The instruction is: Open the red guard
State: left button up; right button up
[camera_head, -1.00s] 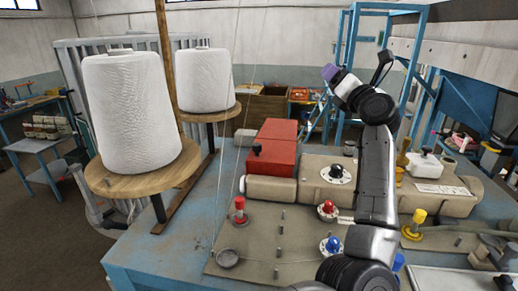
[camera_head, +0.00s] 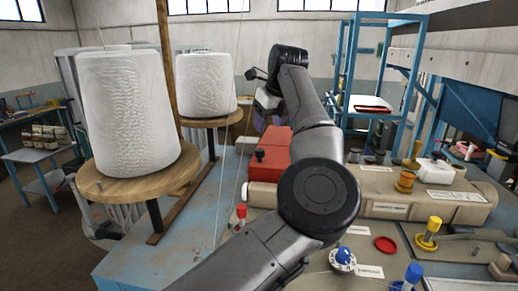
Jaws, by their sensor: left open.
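The red guard (camera_head: 277,146) is a red box-shaped cover on the beige machine body, with a small black knob (camera_head: 259,154) at its left front. It looks closed, and my arm hides its right part. My left gripper (camera_head: 264,118) has purple fingertips and hangs down just above and behind the guard's far edge in the picture. It is open, and I see nothing in it. I cannot tell whether the fingers touch the guard. My right gripper is not in view.
Two white thread cones (camera_head: 128,115) on round wooden stands are at the left, with thin threads rising beside the guard. Red, blue (camera_head: 342,257) and yellow (camera_head: 429,232) knobs stand on the machine bed. A blue shelf frame (camera_head: 365,75) stands behind.

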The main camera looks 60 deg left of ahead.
aim_at(260, 150)
pick_arm(q)
jog(key=p+x, duration=0.1)
jog(key=x, duration=0.7)
jog(key=shift+a+f+p, duration=0.15)
jog(key=shift+f+p, duration=0.05)
jog(key=shift+p, duration=0.2)
jog(key=shift+x, duration=0.95)
grip_shut()
